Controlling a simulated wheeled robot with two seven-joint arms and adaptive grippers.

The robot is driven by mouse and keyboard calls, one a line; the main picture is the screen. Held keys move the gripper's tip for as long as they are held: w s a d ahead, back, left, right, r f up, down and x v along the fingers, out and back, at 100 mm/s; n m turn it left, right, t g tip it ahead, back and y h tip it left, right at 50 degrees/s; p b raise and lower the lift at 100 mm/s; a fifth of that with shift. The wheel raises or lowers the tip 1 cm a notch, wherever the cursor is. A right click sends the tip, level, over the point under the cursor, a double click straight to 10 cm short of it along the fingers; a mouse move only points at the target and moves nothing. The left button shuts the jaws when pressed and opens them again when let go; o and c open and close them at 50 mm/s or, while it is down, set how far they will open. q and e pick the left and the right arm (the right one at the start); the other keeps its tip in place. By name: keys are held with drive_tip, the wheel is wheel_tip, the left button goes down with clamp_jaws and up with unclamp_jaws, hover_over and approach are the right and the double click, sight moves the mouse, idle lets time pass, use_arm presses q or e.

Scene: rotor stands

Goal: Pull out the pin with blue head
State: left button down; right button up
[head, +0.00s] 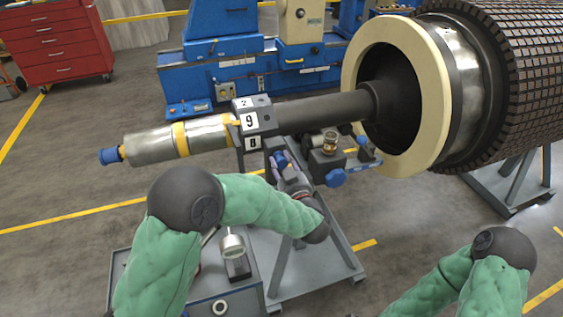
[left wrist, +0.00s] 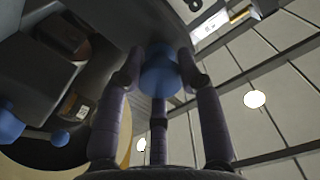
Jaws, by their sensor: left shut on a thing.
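The pin's blue head (head: 280,159) shows under the dark numbered block on the rotor stand. In the left wrist view the rounded blue head (left wrist: 158,76) sits between my purple fingers, against a dark grey underside. My left gripper (head: 286,165) reaches up from below and is shut on the blue head; it also shows in the left wrist view (left wrist: 160,85). The pin's shank is hidden. Only part of my right arm shows at the lower right, and its gripper is out of view.
The rotor shaft (head: 320,108) runs above my left gripper to a large cream ring (head: 437,100). A blue handle (head: 336,178) and a brass fitting (head: 329,142) are close on the right.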

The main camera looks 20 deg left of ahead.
use_arm(q)
drive_tip(key=p+v, duration=0.1)
drive_tip(key=v, duration=0.1)
drive_tip(key=shift+s+d+r, duration=0.15)
drive_tip(key=shift+s+d, duration=0.05)
drive_tip(key=shift+d, duration=0.05)
drive_tip(key=shift+s+d, duration=0.1)
drive_tip(key=shift+s, duration=0.15)
drive_tip(key=shift+w+f, duration=0.1)
drive_tip(key=shift+f, duration=0.15)
drive_tip(key=c, duration=0.8)
unclamp_jaws()
drive_tip(key=shift+r, duration=0.1)
approach(282, 164)
drive_tip(key=v, duration=0.4)
drive_tip(key=shift+s+d, duration=0.25)
drive_tip(key=shift+d, duration=0.05)
